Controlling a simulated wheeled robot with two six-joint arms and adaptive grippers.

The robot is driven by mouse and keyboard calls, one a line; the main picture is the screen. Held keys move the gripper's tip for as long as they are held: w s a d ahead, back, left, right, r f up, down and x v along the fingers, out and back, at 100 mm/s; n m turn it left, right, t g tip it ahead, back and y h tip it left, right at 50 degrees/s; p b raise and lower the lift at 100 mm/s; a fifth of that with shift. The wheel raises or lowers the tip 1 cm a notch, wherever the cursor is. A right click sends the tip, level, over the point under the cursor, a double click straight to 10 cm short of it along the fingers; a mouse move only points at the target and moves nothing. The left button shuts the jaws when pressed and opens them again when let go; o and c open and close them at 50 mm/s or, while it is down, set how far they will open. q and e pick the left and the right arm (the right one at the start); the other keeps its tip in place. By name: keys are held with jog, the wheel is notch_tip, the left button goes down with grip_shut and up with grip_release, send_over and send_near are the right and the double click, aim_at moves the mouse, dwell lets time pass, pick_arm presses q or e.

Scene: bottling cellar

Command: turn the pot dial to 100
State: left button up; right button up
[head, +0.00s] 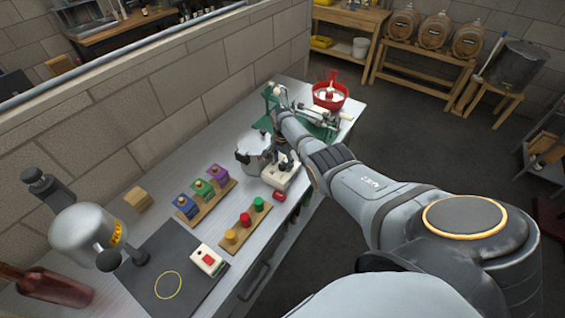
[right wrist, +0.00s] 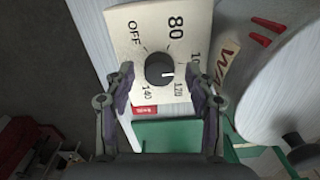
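The pot dial is a dark round knob (right wrist: 160,70) on a cream panel (right wrist: 118,24) marked OFF, 80, 120, 140 and a partly hidden number starting 10. Its white mark points right, between that hidden number and 120. In the head view the cream dial box (head: 277,178) stands beside the metal pot (head: 250,148). The pot's white wall (right wrist: 285,75) with a WAX-like label fills the right of the right wrist view. My right gripper (right wrist: 159,88) is open, one finger on each side of the knob with gaps showing. My left gripper is not in view.
A green press (head: 318,131) and red bowl (head: 330,92) stand behind the gripper. Colored blocks on wooden strips (head: 222,198), a dark mat (head: 165,262), a red-button box (head: 208,260) and a large metal jug (head: 82,230) occupy the nearer bench.

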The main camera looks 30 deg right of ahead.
aim_at(283, 164)
jog(key=shift+r, duration=0.1)
notch_tip(283, 164, up, 12)
dwell(0.5)
jog(key=shift+f, duration=0.2)
